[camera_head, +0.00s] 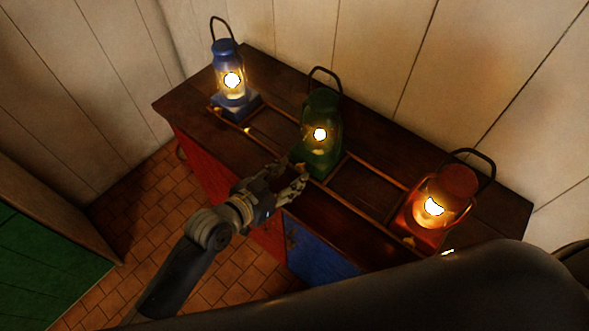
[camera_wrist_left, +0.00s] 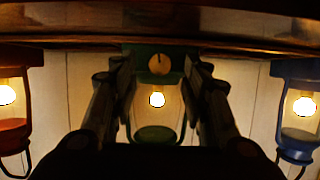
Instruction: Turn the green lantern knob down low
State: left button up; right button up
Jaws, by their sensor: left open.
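The green lantern (camera_head: 323,110) stands lit in the middle of the dark wooden counter. It also shows upside down in the wrist view (camera_wrist_left: 157,133). Its round brass knob (camera_wrist_left: 159,64) sits on the green base, with a dark mark on its face. My left gripper (camera_head: 303,178) is at the counter's front edge, just in front of the lantern's base. In the wrist view its open fingers (camera_wrist_left: 160,82) stand on either side of the knob, with visible room between. I cannot tell how far short of the knob the fingertips are. My right gripper is not in view.
A lit blue lantern (camera_head: 226,62) stands left and a lit red lantern (camera_head: 456,187) right on the counter (camera_head: 270,75). Thin wooden rails (camera_head: 345,197) run between them. A plank wall stands close behind. Tiled floor (camera_head: 150,215) is clear in front.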

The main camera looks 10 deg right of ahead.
aim_at(302, 167)
pick_arm(q)
jog(key=shift+x, duration=1.4)
grip_shut()
jog(key=shift+a+n+h, duration=0.1)
jog(key=shift+n+h, duration=0.2)
jog(key=shift+n, duration=0.2)
jog(key=shift+w+f+n+g+b, duration=0.1)
jog(key=shift+n+g+b, duration=0.5)
jog(key=shift+b, duration=0.15)
jog(key=shift+n+h, duration=0.3)
jog(key=shift+h, duration=0.1)
